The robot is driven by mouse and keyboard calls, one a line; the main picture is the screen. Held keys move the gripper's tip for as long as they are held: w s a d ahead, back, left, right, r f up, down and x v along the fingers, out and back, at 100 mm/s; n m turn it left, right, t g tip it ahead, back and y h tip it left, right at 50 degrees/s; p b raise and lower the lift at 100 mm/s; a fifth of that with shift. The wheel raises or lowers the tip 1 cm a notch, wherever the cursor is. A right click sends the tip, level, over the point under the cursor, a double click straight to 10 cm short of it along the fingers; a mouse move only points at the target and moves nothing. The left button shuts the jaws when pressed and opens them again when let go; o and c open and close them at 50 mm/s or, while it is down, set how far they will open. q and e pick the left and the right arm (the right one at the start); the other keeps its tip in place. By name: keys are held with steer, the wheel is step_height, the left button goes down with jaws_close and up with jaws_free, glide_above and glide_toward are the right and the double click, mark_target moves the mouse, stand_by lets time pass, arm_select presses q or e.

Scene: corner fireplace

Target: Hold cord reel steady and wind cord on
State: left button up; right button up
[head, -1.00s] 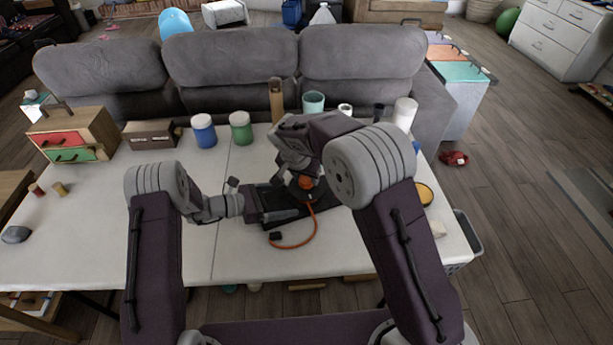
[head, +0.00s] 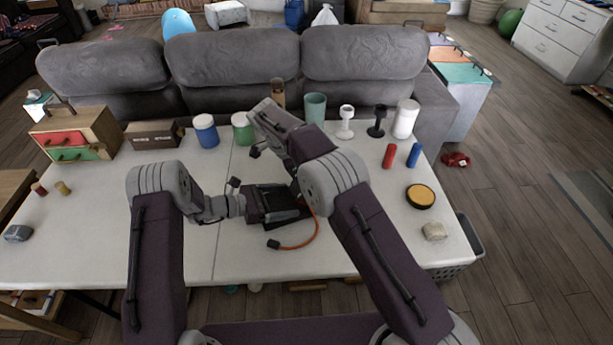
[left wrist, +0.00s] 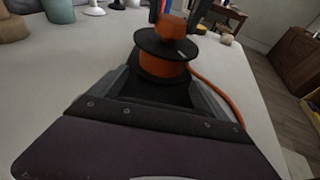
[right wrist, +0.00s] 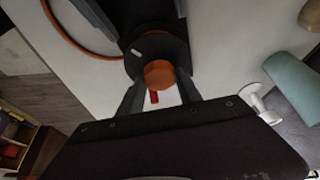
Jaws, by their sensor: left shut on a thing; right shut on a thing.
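The cord reel (left wrist: 160,68) has black flanges with orange cord wound between them and an orange knob (right wrist: 158,74) on top. My left gripper (left wrist: 165,92) is shut on the reel's dark lower part, low over the table. My right gripper (right wrist: 157,88) is shut on the orange knob from above. In the head view my right arm hides most of the reel. The loose orange cord (head: 301,245) curves over the table to a black plug (head: 273,244). It also shows in the right wrist view (right wrist: 78,42).
The white table (head: 90,235) is clear at front left. A yellow-topped disc (head: 420,196), a stone (head: 434,231), and red (head: 389,156) and blue (head: 414,155) cylinders lie at right. Jars, cups and a small drawer box (head: 75,138) line the back, before a grey sofa (head: 235,85).

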steer(key=shift+w+m, duration=0.1)
steer(key=shift+m, duration=0.6)
steer(key=shift+g, duration=0.3)
steer(key=o, duration=1.4)
steer(key=shift+c, duration=0.2)
